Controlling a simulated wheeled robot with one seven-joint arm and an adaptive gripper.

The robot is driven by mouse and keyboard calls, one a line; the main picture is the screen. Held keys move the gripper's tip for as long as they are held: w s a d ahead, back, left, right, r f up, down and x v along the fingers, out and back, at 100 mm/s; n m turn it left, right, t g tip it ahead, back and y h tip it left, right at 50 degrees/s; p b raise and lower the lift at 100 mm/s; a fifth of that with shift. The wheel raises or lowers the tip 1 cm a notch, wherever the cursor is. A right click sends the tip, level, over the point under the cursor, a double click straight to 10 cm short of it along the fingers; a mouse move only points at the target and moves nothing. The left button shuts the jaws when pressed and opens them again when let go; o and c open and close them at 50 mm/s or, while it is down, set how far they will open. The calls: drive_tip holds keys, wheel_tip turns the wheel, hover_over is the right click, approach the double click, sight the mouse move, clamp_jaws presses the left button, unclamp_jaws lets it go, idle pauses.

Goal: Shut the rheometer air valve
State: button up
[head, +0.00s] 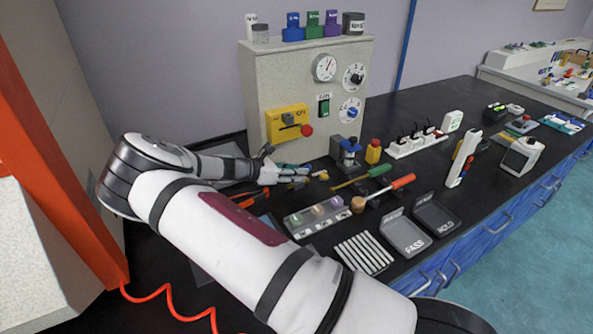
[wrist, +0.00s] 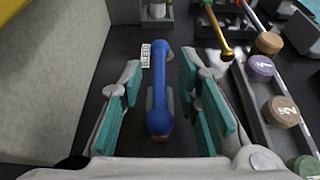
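In the wrist view a blue lever handle (wrist: 160,90) with rounded ends lies between my fingers, above a grey body. A small white tag, seemingly reading BLEED (wrist: 145,56), is beside its far end. I cannot tell for sure that this is the air valve. My gripper (wrist: 158,85) is open, with its teal-padded fingers on both sides of the handle and gaps visible. In the head view my gripper (head: 288,172) is low at the foot of the grey rheometer cabinet (head: 270,75) and hides most of the handle.
The cabinet wall (wrist: 55,80) stands close on the left in the wrist view. A brass-tipped tool (wrist: 228,53) and a tray of sample discs (head: 318,214) lie to the right. A blue-and-grey fixture (head: 347,152) stands beyond the gripper. A red-knobbed yellow panel (head: 287,122) is above.

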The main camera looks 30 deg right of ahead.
drive_tip(key=shift+d+f, duration=0.1)
drive_tip(key=shift+d, duration=0.2)
clamp_jaws()
